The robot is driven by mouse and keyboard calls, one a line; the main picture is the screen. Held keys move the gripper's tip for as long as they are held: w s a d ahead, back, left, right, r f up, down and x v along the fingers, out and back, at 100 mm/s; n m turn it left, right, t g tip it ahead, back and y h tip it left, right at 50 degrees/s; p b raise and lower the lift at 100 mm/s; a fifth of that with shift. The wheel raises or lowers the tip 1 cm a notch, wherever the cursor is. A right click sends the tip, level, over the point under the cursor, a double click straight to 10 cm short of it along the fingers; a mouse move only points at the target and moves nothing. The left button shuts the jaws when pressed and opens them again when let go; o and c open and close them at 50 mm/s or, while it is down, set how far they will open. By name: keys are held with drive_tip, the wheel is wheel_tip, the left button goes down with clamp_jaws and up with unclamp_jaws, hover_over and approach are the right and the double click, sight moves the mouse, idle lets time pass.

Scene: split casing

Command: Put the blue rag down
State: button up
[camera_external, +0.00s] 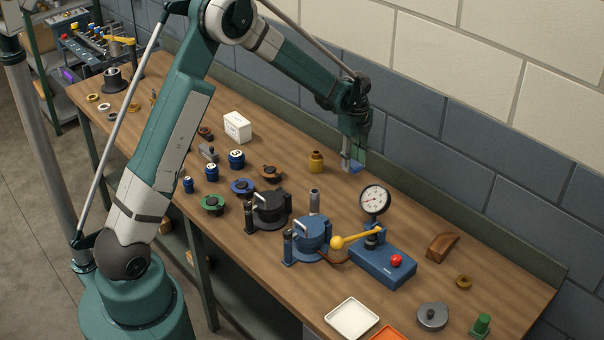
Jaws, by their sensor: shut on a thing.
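My gripper points down at the back of the wooden bench, near the wall, and is shut on the rag. Most of the rag is hidden by the gripper or too small to make out. It is low over the bench top (400,205); I cannot tell whether the rag touches the wood.
A brass-coloured jar (316,162) stands just left of my gripper. A gauge (375,199) on a blue base (383,267) and a blue casing (311,238) stand in front. A white box (237,126) is further left. Bare wood lies right of my gripper.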

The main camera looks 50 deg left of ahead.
drive_tip(key=a, duration=0.6)
drive_tip(key=w+a, duration=0.1)
drive_tip(key=a, duration=1.1)
drive_tip(key=shift+w+a, duration=0.2)
drive_tip(key=shift+w, duration=0.15)
hover_over(281, 147)
drive_tip(key=shift+r+b, duration=0.1)
drive_tip(key=shift+b, duration=0.25)
drive_tip(key=shift+f, duration=3.1)
drive_tip(key=shift+f, duration=0.1)
drive_tip(key=shift+f, duration=1.8)
drive_tip(key=shift+f, duration=0.2)
drive_tip(key=o, duration=0.9)
